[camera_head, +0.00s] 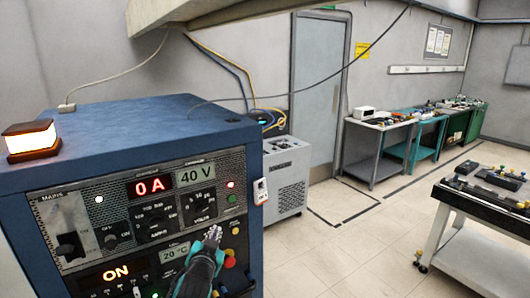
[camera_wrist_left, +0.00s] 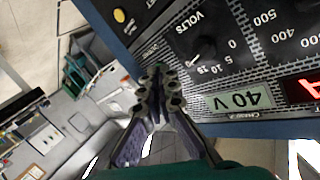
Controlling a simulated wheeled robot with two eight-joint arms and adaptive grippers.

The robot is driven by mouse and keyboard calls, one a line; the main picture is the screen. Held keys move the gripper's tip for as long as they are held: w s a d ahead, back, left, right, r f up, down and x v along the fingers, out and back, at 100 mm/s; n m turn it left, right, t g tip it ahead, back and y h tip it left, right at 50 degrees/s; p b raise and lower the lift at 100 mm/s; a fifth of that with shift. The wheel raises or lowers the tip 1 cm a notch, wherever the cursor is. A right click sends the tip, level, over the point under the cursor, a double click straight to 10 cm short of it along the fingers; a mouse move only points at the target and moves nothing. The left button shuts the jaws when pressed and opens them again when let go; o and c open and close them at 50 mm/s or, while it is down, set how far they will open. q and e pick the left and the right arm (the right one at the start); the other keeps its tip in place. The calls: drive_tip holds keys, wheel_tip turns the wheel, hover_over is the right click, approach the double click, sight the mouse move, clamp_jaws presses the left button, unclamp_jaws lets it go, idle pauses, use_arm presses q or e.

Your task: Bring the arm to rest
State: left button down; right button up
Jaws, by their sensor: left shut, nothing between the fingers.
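My left gripper (camera_head: 213,235) is in front of the lower right part of the power supply's control panel, below the volts knob (camera_head: 200,207). In the left wrist view the gripper (camera_wrist_left: 158,85) has its fingertips together with nothing between them. The volts knob (camera_wrist_left: 203,50) is to the right of the fingertips there. I cannot tell whether the fingers touch the panel. The blue power supply cabinet (camera_head: 150,125) reads 0 A, 40 V, 20 °C and ON. My right gripper is in neither view.
A glowing orange lamp (camera_head: 31,139) sits on the cabinet top. A grey cooling unit (camera_head: 286,175) stands behind it. A white bench (camera_head: 480,255) with a black top is at the right. Further tables line the back wall. The floor between is clear.

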use_arm(q)
drive_tip(key=s+a+f+n+g, duration=0.1)
drive_tip(key=s+f+g, duration=0.3)
drive_tip(key=s, duration=1)
drive_tip(key=s+a+f+n+g+b, duration=0.1)
drive_tip(key=s+f+n+g, duration=0.2)
drive_tip(key=s+f, duration=0.7)
drive_tip(key=s+g, duration=0.1)
drive_tip(key=s, duration=0.4)
drive_tip(key=shift+f+n+g, duration=0.3)
drive_tip(key=shift+f+g, duration=0.05)
drive_tip(key=shift+g, duration=0.05)
